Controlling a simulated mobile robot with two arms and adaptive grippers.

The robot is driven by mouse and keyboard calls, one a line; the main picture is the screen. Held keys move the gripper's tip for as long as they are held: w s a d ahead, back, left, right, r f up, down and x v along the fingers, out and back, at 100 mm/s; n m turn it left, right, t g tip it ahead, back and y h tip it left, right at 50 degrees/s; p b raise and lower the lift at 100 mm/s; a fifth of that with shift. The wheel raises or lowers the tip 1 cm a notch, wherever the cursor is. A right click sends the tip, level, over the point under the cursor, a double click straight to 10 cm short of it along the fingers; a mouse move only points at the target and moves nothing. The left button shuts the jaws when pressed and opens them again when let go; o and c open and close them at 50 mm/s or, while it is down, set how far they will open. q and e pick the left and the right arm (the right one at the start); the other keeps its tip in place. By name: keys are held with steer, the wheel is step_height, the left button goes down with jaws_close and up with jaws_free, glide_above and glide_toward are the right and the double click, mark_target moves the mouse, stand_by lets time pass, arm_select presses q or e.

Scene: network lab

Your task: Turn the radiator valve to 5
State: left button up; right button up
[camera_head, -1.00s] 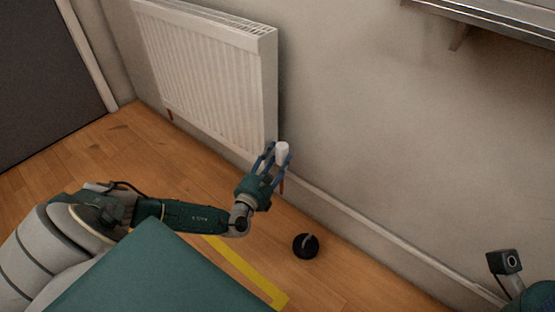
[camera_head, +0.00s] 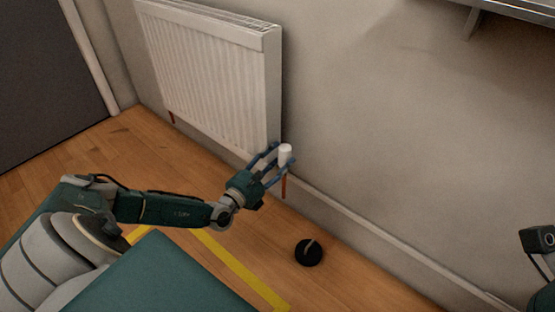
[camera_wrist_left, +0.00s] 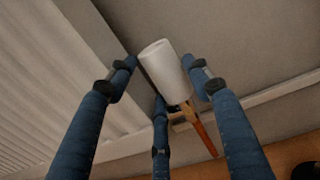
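The radiator valve (camera_head: 285,151) is a white cylindrical knob at the lower right corner of the white radiator (camera_head: 205,80), above a copper-coloured pipe. My left gripper (camera_head: 277,161) is at the valve with its fingers spread. In the left wrist view the white valve knob (camera_wrist_left: 164,68) lies between the open blue fingers (camera_wrist_left: 160,85), with a visible gap on at least the left side. Contact on the right finger cannot be told. No numbers on the knob are readable. My right gripper is not in view; only a part of the right arm shows at the lower right edge.
A round black object (camera_head: 308,253) lies on the wooden floor below the valve. Yellow tape (camera_head: 240,268) marks the floor. A baseboard runs along the wall. A metal shelf (camera_head: 515,8) juts out at the upper right. The wall right of the radiator is bare.

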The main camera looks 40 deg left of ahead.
arm_select(q)
steer(key=shift+o, duration=1)
steer(key=shift+d, duration=0.1)
